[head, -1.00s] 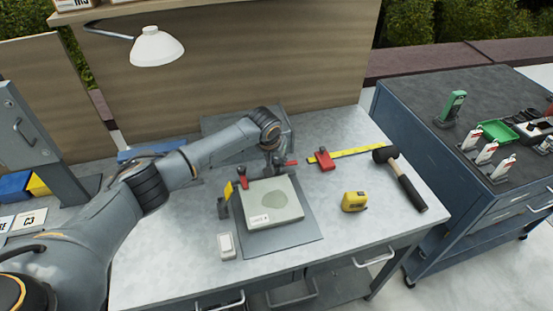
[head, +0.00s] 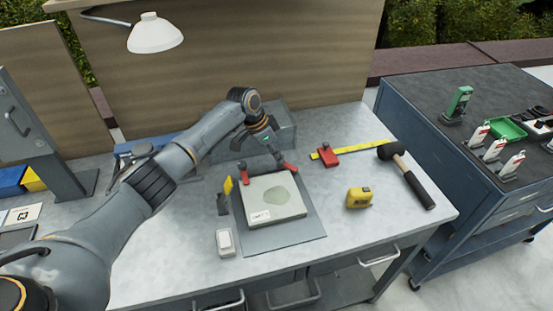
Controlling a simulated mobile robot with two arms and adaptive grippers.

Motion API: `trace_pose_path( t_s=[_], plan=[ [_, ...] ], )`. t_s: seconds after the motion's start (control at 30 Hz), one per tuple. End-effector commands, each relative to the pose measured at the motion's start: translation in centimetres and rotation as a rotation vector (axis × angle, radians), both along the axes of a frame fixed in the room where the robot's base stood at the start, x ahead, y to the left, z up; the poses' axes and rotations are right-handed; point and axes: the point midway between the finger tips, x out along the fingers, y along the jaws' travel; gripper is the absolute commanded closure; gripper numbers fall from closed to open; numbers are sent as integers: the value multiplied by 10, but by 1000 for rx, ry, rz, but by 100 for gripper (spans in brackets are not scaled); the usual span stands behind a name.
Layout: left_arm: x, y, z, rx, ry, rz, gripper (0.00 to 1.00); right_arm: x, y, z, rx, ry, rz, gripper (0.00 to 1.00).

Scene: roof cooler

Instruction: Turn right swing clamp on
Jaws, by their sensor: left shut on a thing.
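A light grey block (head: 274,203) with a darker oval patch lies on a dark grey plate (head: 285,239) on the workbench. Two red-topped swing clamps stand at the block's back edge. The left swing clamp (head: 242,169) is near the back left corner. The right swing clamp (head: 289,169) is near the back right corner, its red part close to the block's edge. My left gripper (head: 277,160) reaches down from behind and is shut on the right swing clamp; its fingertips are small and partly hidden. My right gripper is out of view.
A yellow-and-dark upright piece (head: 226,195) and a small white box (head: 225,242) stand left of the plate. A yellow tape measure (head: 359,198), a mallet (head: 408,178) and a yellow ruler with a red slider (head: 328,155) lie to the right. A lamp (head: 155,35) hangs above.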

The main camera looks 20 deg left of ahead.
Motion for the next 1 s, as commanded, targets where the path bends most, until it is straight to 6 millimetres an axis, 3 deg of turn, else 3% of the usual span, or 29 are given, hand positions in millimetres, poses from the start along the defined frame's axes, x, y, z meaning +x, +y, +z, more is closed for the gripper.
trace_pose_path(
  t_s=[0.03,0.5,1.0],
  plan=[
    [2,-1,-5,-3,-1,-45,100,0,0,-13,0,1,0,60],
    [5,0,-5,-1,-3,-436,100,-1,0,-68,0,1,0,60],
    [5,0,-2,1,1,-598,100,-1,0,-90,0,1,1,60]
  ],
)
